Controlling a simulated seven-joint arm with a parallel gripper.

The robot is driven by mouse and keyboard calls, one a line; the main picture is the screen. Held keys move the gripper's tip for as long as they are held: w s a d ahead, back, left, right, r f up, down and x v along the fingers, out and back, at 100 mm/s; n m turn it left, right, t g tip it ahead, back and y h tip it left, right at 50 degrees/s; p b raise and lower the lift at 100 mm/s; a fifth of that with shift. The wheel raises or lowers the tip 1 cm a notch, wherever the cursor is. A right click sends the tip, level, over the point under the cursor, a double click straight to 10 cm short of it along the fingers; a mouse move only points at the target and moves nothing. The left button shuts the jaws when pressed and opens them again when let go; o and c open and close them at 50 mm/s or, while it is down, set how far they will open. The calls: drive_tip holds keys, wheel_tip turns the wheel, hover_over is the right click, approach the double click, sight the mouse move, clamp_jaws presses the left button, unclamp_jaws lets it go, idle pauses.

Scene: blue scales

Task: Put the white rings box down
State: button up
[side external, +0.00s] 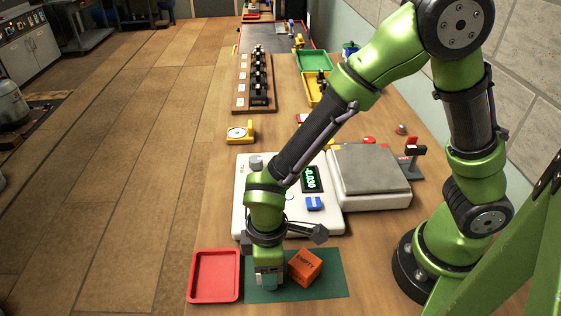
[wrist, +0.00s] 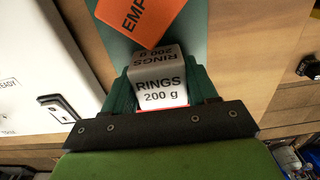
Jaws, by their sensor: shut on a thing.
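The white rings box (wrist: 160,92), marked "RINGS 200 g", sits between the two teal fingers of my gripper (wrist: 161,80) in the wrist view. The gripper is shut on it. In the side view my gripper (side external: 268,277) points down over the left part of the dark green mat (side external: 329,288), and its fingers mostly hide the box. I cannot tell whether the box touches the mat. An orange box (side external: 305,267) marked "EMPTY" stands on the mat just right of my gripper; it also shows at the top of the wrist view (wrist: 135,18).
A red tray (side external: 214,276) lies just left of the mat. A second scale (side external: 371,168) with a grey plate is behind right. The mat's right end is bare.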

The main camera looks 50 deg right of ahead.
drive_tip(key=r, duration=0.9)
drive_tip(key=shift+w+d, duration=0.25)
drive_tip(key=shift+w, duration=0.1)
drive_tip(key=w+d+r+m, duration=0.3)
drive_tip(key=w+d+m, duration=0.25)
drive_tip(key=d, duration=0.55)
drive_tip(key=m, duration=1.2)
approach(368, 164)
drive_tip(key=shift+m, duration=0.25)
wheel_tip(368, 164, down, 6)
drive_tip(key=shift+f, duration=0.2)
drive_tip(key=o, duration=1.2)
drive_tip(key=shift+s+f, duration=0.1)
